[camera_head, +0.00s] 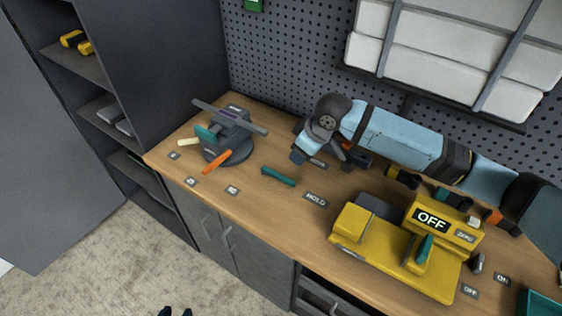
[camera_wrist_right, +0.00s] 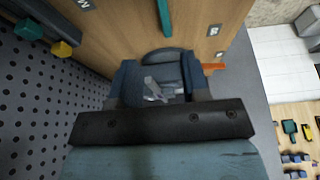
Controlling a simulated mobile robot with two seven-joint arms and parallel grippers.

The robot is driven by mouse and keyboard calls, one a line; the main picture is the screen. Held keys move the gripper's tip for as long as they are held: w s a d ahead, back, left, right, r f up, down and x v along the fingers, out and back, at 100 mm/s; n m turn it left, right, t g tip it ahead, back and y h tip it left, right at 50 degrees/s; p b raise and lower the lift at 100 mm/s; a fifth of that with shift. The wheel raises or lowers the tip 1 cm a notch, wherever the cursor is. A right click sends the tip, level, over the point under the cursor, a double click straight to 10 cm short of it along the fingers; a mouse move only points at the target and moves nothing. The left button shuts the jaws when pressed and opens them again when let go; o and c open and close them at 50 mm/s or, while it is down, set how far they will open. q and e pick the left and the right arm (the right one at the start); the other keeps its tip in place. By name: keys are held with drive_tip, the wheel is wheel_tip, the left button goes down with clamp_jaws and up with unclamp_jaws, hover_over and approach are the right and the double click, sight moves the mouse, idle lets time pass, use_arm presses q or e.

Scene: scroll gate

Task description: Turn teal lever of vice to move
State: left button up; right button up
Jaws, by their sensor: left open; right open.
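The vice (camera_head: 232,152) stands at the bench's left end, grey on a round dark base, with a long bar across its top. A teal part (camera_head: 205,133) sticks out on its left, beside a cream handle (camera_head: 190,142) and an orange lever (camera_head: 216,162). My right gripper (camera_head: 308,156) is open and empty, to the right of the vice and apart from it. In the right wrist view, part of the vice's round base (camera_wrist_right: 168,56) shows beyond the open fingers (camera_wrist_right: 160,84).
A teal bar (camera_head: 278,176) lies near the bench's front edge, by the HOLD label (camera_head: 315,199). A yellow machine (camera_head: 395,252) with an OFF sign and teal lever stands at the right. Dark shelves (camera_head: 105,105) rise left of the vice. Pegboard (camera_head: 290,60) backs the bench.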

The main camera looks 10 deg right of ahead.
sight(284, 177)
drive_tip(key=x, duration=0.8)
drive_tip(key=p+x, duration=0.1)
drive_tip(key=x, duration=0.4)
drive_tip(key=shift+s+a+f, duration=0.1)
drive_tip(key=shift+s+f, duration=0.05)
drive_tip(key=shift+s, duration=0.1)
clamp_jaws()
